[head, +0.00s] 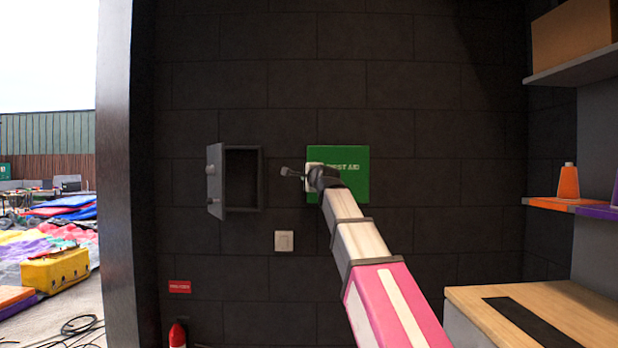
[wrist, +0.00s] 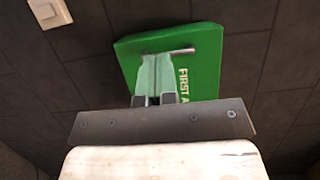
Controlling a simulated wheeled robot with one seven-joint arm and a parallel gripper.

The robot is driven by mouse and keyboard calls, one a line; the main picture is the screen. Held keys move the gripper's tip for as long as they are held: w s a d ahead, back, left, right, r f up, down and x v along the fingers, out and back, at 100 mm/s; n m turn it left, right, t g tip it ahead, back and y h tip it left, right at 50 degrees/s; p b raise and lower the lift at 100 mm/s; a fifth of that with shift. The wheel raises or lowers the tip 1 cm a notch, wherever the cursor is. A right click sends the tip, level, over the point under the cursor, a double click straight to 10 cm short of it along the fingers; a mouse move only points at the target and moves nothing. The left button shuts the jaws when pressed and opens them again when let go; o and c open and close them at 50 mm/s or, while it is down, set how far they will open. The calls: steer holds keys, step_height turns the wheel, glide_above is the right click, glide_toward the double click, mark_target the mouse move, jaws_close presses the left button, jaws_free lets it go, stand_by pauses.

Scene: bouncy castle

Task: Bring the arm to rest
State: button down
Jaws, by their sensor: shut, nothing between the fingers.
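My arm reaches out from the lower right in the head view, with pink and pale links. My gripper (head: 290,172) is at its far end, in front of the dark block wall and by the left edge of the green first aid box (head: 350,178). In the wrist view the two fingers of my gripper (wrist: 156,62) are together with nothing held. They overlap the green box (wrist: 206,68) and its metal bar in the picture; I cannot tell whether they touch it. My wrist hides part of the box's lettering.
A small grey wall cabinet (head: 243,150) stands open to the left, its door (head: 215,182) swung out. A light switch (head: 284,241) is below. A wooden counter (head: 560,312) and shelves (head: 575,66) are at right. A red extinguisher (head: 178,335) stands low left.

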steer(key=s+d+f+n+g+h, duration=0.1)
steer(key=s+d+f+n+g, duration=0.15)
steer(key=f, duration=1.15)
steer(key=s+d+f+n+g+h, duration=0.1)
steer(key=d+f+n+g, duration=0.2)
steer(key=f, duration=1.1)
steer(key=s+d+f+n+g+h, duration=0.2)
steer(key=d+f+g, duration=0.15)
steer(key=f, duration=1.05)
steer(key=s+d+f+n+g, duration=0.2)
steer(key=s+d+f, duration=0.1)
steer(key=s+f, duration=0.4)
steer(key=s+d+f+n+g+h, duration=0.1)
steer(key=s+d+f+n+g, duration=0.1)
steer(key=s+f, duration=0.6)
steer(key=s+d+f+n+g, duration=0.2)
steer(key=s+d+f+g, duration=0.2)
steer(key=f, duration=0.9)
steer(key=s+d, duration=0.1)
steer(key=s, duration=0.2)
steer(key=shift+s+d+f+n+h, duration=0.2)
steer(key=shift+d+f+n+h, duration=0.05)
steer(key=shift+f+n+h, duration=0.15)
